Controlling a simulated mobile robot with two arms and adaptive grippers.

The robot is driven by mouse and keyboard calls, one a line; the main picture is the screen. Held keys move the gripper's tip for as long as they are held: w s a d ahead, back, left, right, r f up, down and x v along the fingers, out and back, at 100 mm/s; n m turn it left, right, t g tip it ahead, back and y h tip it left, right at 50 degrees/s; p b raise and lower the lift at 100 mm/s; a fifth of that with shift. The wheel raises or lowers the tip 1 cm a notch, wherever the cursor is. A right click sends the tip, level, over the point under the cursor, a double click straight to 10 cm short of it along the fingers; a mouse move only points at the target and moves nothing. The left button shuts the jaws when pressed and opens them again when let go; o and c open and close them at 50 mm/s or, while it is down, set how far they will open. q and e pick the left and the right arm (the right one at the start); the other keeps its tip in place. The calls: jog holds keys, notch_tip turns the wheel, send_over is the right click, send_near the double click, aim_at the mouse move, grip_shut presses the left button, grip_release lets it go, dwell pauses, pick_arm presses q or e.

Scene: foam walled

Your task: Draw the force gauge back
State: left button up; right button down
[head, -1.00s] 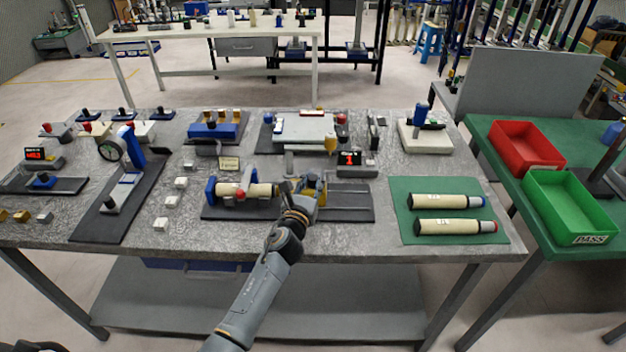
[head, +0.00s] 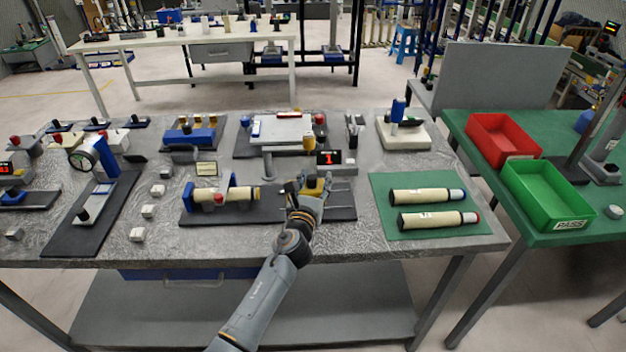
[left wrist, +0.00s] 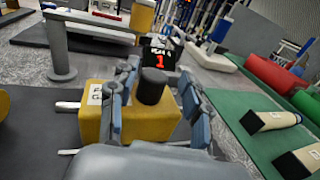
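The force gauge is a yellow block with a white label and a black knob; it shows in the left wrist view (left wrist: 152,122) and in the head view (head: 314,184). It sits on the dark base plate (head: 340,205), with a pale rod at its left. My left gripper (left wrist: 156,72) has a finger on each side of the black knob, with yellow showing between knob and fingers. It also shows in the head view (head: 310,190), above the gauge. A cream foam cylinder (head: 240,193) lies in the blue holder left of the gauge, apart from it. My right gripper is out of view.
A post with a grey plate (head: 282,130) and a red-digit display (head: 328,157) stand behind the gauge. Two cream cylinders lie on a green mat (head: 385,205) at right. Red (head: 504,140) and green bins (head: 545,195) stand on the side table.

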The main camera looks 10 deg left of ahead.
pick_arm(q)
jog(key=shift+a, duration=0.15)
jog(key=shift+s, duration=0.2)
jog(key=s, duration=1.1)
jog(key=shift+s+d, duration=0.2)
jog(key=shift+s, duration=0.1)
